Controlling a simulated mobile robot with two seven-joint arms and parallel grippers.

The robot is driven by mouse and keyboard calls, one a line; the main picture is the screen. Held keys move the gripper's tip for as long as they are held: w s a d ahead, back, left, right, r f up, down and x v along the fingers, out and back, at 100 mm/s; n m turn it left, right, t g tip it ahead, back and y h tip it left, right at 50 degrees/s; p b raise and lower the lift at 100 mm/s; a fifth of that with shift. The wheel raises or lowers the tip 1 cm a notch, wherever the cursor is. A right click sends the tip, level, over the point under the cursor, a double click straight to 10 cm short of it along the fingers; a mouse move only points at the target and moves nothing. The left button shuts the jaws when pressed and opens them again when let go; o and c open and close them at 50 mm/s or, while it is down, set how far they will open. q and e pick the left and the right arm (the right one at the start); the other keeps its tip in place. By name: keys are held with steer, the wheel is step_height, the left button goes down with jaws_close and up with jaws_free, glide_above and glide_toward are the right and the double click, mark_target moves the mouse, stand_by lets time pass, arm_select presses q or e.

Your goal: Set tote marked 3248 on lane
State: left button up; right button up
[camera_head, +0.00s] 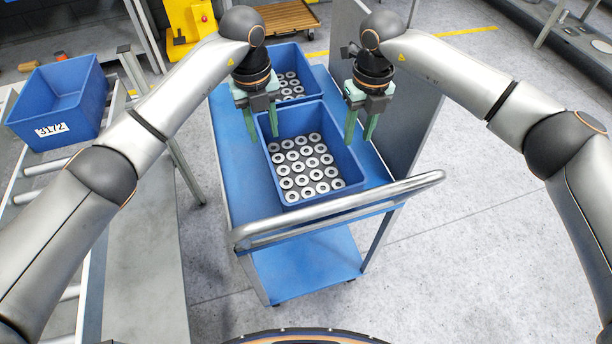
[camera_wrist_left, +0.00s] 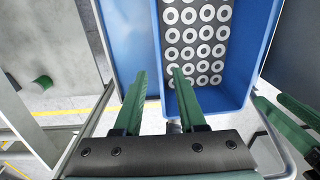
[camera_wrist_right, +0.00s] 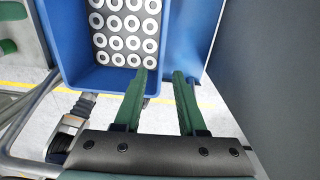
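A blue tote (camera_head: 310,196) filled with grey rings stands on the cart's top shelf. No number shows on it, so I cannot tell whether it is 3248. My left gripper (camera_head: 260,128) is open above its left rim; in the left wrist view the tote's left wall (camera_wrist_left: 157,45) lies between the finger lines. My right gripper (camera_head: 360,132) is open above the right rim; the right wrist view shows the right wall (camera_wrist_right: 165,40) between its fingers. Contact cannot be told. The roller lane (camera_head: 38,168) is at the left.
A second blue tote (camera_head: 301,97) with rings stands directly behind on the cart (camera_head: 231,180). An empty blue tote marked 3172 (camera_head: 88,100) sits on the lane's far part. The cart's handle (camera_head: 340,208) crosses in front. A grey upright panel (camera_head: 405,135) borders the cart's right side.

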mark_target(346, 182)
arm_select(q)
steer(key=shift+f, duration=0.5)
arm_select(e)
steer(key=shift+f, duration=0.55)
arm_select(q)
steer(key=f, duration=1.2)
steer(key=shift+d+f, duration=0.25)
arm_select(e)
steer(key=f, duration=1.2)
steer(key=shift+a+f, duration=0.2)
steer(key=shift+f, duration=0.05)
arm_select(q)
jaws_close()
arm_select(e)
jaws_close()
arm_select(q)
steer(key=shift+w+r, duration=0.1)
steer(key=shift+r, duration=0.05)
arm_select(e)
steer(key=shift+r, duration=0.15)
